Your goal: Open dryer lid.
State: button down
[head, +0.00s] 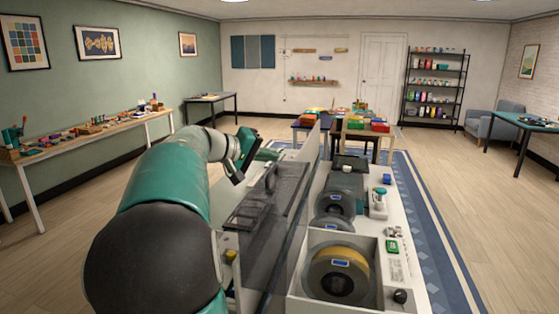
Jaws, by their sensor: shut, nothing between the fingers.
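The dryer looks to be the white open-topped box (296,282) in the near foreground, with a spool of dark and yellow filament (338,274) inside. A smoky see-through panel (292,222), which looks like its lid, stands steeply upright along the left side of the box. The box top is uncovered. A dark handle (269,178) shows at the panel's left; I cannot tell whether it belongs to the panel. My gripper (236,172) is shut and empty, left of the panel and beyond the handle, apparently apart from both.
More dark spools (335,203) sit behind the box, with a green-and-white bottle-like item (378,203) to their right. A dark slab (252,207) lies left of the panel. A table with colourful bins (372,124) stands beyond. Floor at right is clear past the blue rug (432,245).

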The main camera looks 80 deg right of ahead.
jog(key=v, duration=0.7)
jog(key=shift+a, duration=0.2)
jog(key=shift+r, duration=0.1)
jog(key=w+a+f+n+t, duration=0.4)
jog(key=w+a+f+t, duration=0.3)
jog(key=w+a, duration=0.5)
jog(key=w+a+f+n+t+y, duration=0.1)
jog(key=a+f+n+t+y, duration=0.1)
jog(key=a, duration=0.8)
jog(key=w+a+f+n+t+y, duration=0.2)
jog(key=a+f, duration=0.3)
jog(key=a, duration=0.6)
jog(key=w+a+f+n+t+y, duration=0.2)
jog(key=a+f+n+t, duration=0.1)
jog(key=a, duration=0.8)
jog(key=shift+w+f+t+y, duration=0.15)
jog(key=shift+f+t+y, duration=0.2)
jog(key=shift+t+y, duration=0.05)
jog(key=c, duration=1.6)
grip_release()
jog(key=s+a+f+y, duration=0.1)
jog(key=a, duration=0.2)
jog(key=s+a+f+n+y, duration=0.1)
jog(key=a, duration=0.2)
jog(key=a+f+n+t, duration=0.1)
jog(key=a, duration=0.3)
jog(key=shift+s+f+y, duration=0.35)
jog(key=shift+s+y, duration=0.05)
jog(key=shift+o, duration=0.6)
